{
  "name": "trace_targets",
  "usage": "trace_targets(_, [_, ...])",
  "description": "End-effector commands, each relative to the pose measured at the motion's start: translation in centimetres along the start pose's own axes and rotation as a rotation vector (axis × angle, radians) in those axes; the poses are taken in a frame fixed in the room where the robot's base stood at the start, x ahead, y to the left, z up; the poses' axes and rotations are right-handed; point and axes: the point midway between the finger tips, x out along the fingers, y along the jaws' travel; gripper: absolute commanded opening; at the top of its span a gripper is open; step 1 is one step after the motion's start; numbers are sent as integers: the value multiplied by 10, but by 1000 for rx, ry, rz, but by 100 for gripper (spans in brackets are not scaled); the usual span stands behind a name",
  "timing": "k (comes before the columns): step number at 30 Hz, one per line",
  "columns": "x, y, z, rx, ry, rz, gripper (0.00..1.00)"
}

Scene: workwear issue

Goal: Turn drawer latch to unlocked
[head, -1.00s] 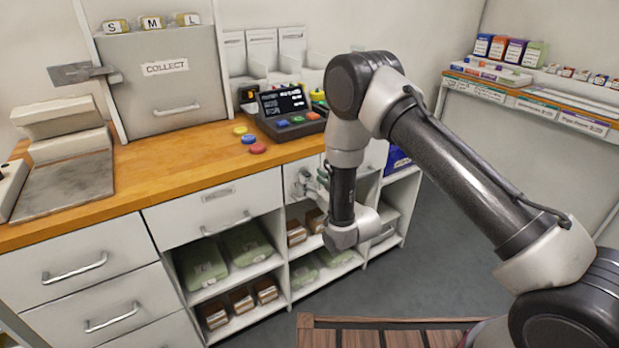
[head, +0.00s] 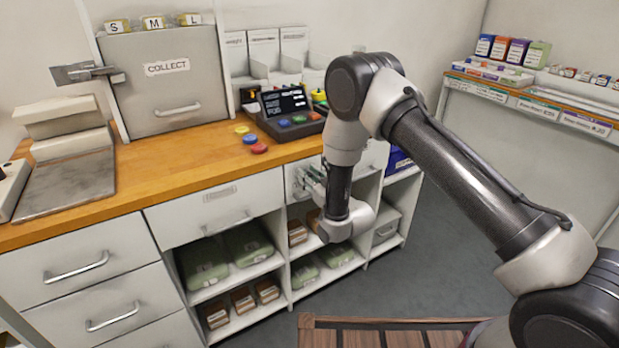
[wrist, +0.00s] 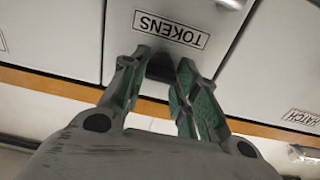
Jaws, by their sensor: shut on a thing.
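The TOKENS drawer (wrist: 118,38) has a pale front, and its label is upside down in the wrist view. In the head view its front (head: 294,178) is under the wooden counter, partly behind my arm. My gripper (wrist: 168,62) is at this drawer front with its green-padded fingers on either side of a small dark part, which I take to be the drawer latch (wrist: 160,70). The fingers are shut on it. They mostly hide the latch, so I cannot read its turn position. My gripper also shows in the head view (head: 312,180).
The wooden counter (head: 180,165) runs above the drawers, with a dark terminal (head: 285,115) and coloured discs on it. Open shelves (head: 235,285) with green packs and brown boxes lie below. A slatted wooden bench (head: 400,323) is in the foreground.

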Motion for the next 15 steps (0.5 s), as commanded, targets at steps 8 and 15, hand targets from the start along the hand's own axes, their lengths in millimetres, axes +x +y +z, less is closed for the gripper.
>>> trace_targets(8, [0, 0, 0, 98, 0, 0, 6])
trace_targets(15, [0, 1, 0, 289, 0, 0, 6])
